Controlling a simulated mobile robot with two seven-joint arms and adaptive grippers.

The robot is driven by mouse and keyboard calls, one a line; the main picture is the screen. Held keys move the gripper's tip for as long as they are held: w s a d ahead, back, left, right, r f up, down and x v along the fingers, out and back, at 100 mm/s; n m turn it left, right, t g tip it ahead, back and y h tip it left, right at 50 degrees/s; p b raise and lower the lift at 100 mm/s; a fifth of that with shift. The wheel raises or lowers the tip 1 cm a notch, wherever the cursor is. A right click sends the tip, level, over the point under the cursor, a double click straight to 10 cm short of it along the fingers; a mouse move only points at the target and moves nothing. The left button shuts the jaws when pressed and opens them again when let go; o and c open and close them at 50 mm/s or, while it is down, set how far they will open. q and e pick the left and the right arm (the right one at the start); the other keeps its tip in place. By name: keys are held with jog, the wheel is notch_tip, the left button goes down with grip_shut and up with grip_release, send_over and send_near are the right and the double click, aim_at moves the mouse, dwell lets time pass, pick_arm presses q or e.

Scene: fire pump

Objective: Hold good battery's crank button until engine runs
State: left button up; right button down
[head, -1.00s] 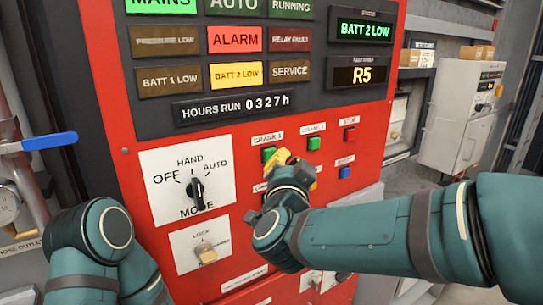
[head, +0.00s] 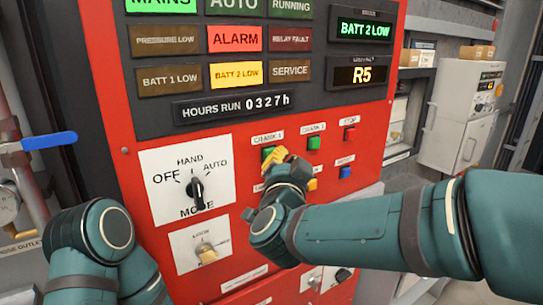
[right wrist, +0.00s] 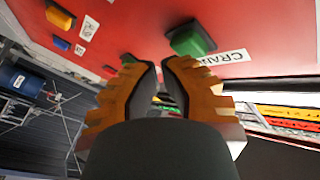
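The green CRANK 1 button (head: 268,151) is on the red panel, partly covered by my right gripper (head: 276,158). The right wrist view shows a green button (right wrist: 192,39) beside a partly hidden CRANK label, just beyond the fingertips (right wrist: 158,66). The yellow fingers are close together with a narrow gap and hold nothing. I cannot tell whether they touch the button. The green CRANK 2 button (head: 314,142) is to the right. The BATT 2 LOW lamp (head: 236,75) is lit amber, and the display (head: 364,29) reads BATT 2 LOW. My left gripper is out of view.
The mode knob (head: 196,191) and a lock (head: 206,252) are on the left. ALARM (head: 235,39) is lit red. A blue-handled valve (head: 48,141) stands left.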

jog(key=shift+w+a, duration=0.3)
jog(key=shift+w, duration=0.1)
dwell(0.8)
jog(key=shift+s+d, duration=0.1)
jog(key=shift+s, duration=0.05)
dwell(1.6)
jog(key=shift+s+d+b, duration=0.3)
jog(key=shift+s+d, duration=0.15)
jog(key=shift+s, duration=0.2)
jog(key=s+d, duration=0.1)
jog(key=s, duration=0.1)
jog(key=s+d+b, duration=0.1)
jog(key=s+d, duration=0.1)
dwell(0.5)
